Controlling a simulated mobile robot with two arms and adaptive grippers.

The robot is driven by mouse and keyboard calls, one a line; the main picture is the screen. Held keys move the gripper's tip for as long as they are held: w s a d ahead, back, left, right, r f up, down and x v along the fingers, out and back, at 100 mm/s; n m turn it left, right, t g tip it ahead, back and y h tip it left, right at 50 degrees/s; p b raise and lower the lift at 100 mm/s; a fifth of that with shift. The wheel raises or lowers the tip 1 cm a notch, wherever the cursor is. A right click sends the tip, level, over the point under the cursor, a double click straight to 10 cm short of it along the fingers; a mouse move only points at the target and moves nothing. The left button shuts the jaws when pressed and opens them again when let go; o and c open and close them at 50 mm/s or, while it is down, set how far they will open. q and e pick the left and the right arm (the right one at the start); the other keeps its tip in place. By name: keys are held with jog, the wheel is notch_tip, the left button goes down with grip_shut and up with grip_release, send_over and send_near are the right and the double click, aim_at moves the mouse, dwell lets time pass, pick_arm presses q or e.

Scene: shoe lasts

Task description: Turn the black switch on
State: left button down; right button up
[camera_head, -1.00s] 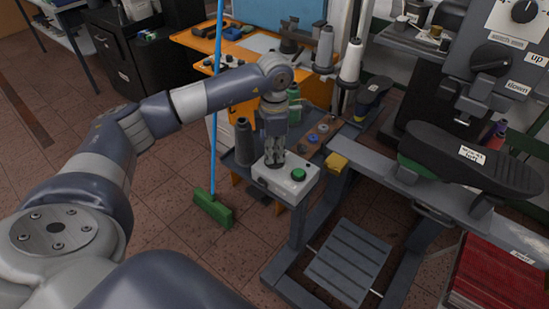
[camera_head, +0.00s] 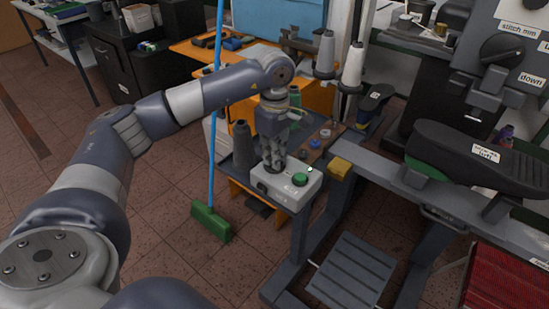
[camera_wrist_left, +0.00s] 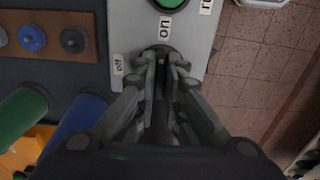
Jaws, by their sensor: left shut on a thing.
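The white control box (camera_head: 285,196) sits at the front corner of the grey bench, with a green button (camera_head: 300,180) on top. In the left wrist view, the black switch (camera_wrist_left: 158,49) is a dark round knob mostly hidden by the fingers. An "off" label (camera_wrist_left: 118,65) is to its left and an "on" label (camera_wrist_left: 163,29) is between it and the green button (camera_wrist_left: 168,4). My left gripper (camera_head: 274,167) points down onto the box; in the left wrist view its fingertips (camera_wrist_left: 162,60) are closed around the black switch. The switch's exact angle is hidden. My right gripper is not in view.
A dark thread cone (camera_head: 243,147) stands just left of the gripper, and a green spool (camera_head: 294,97) is behind it. A yellow block (camera_head: 339,167) lies right of the box. A green broom (camera_head: 210,219) with a blue handle stands on the floor to the left.

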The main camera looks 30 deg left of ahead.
pick_arm(q)
jog(key=shift+w+r+m, duration=0.1)
jog(key=shift+r+m, duration=0.05)
jog(key=shift+m, duration=0.15)
jog(key=c, duration=1.7)
grip_release()
notch_tip(320, 180, up, 12)
